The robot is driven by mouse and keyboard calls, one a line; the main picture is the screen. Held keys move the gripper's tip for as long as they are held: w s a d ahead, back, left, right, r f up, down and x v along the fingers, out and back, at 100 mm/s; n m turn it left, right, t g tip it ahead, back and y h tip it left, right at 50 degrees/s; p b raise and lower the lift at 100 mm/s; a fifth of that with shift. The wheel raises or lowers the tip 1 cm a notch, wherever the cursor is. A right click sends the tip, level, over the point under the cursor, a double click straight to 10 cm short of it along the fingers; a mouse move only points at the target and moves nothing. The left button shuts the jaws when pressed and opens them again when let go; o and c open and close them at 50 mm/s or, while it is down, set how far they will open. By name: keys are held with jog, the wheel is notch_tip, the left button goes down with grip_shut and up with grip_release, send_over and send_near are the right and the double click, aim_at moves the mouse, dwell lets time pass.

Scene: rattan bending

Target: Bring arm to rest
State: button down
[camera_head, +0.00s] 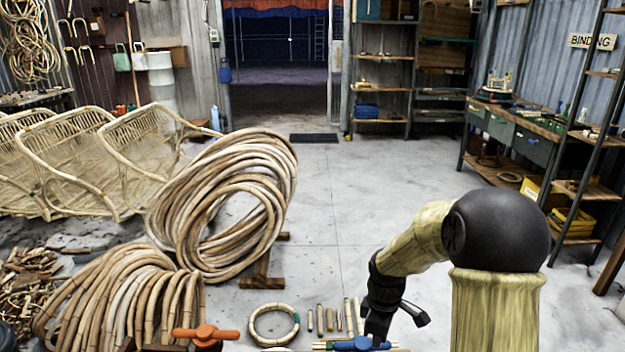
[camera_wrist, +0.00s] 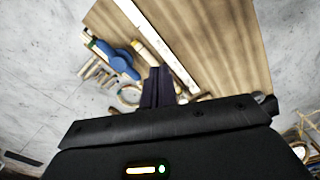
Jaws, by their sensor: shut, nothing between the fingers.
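My arm bends down at the right of the head view, and my gripper (camera_head: 376,338) is at the bottom edge of the picture, partly cut off. In the wrist view my gripper (camera_wrist: 158,75) has its dark fingers together with nothing between them. It points at a brown wooden surface (camera_wrist: 225,45) with a white strip (camera_wrist: 150,35) across it. A blue-handled item (camera_wrist: 122,65) lies to the left of the fingertips. The blue item also shows in the head view (camera_head: 352,345), beside my gripper. The distance between my fingertips and the surface is unclear.
Large rattan coils (camera_head: 225,205) and an orange-handled tool (camera_head: 205,334) are at the left. A rattan ring (camera_head: 252,330) and several short pieces (camera_head: 330,320) are near my gripper. A workbench (camera_head: 525,130) and shelves stand at the right. The middle floor (camera_head: 370,190) is clear.

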jog(key=s+r+m+t, duration=0.1)
jog(key=s+r+m, duration=0.2)
jog(key=s+m, duration=0.4)
jog(key=s+r+m+t, duration=0.2)
jog(key=s+r+m, duration=0.1)
jog(key=s+m, duration=0.35)
jog(key=w+p+v, duration=0.3)
jog(key=p+v, duration=1)
jog(key=w+r+p+v, duration=0.1)
jog(key=w+p+v, duration=0.2)
jog(key=p+v, duration=1)
jog(key=shift+d+r+p, duration=0.3)
jog(key=shift+r+p, duration=0.1)
jog(key=shift+p, duration=0.35)
jog(key=shift+w+f+n, duration=0.1)
jog(key=shift+n, duration=0.15)
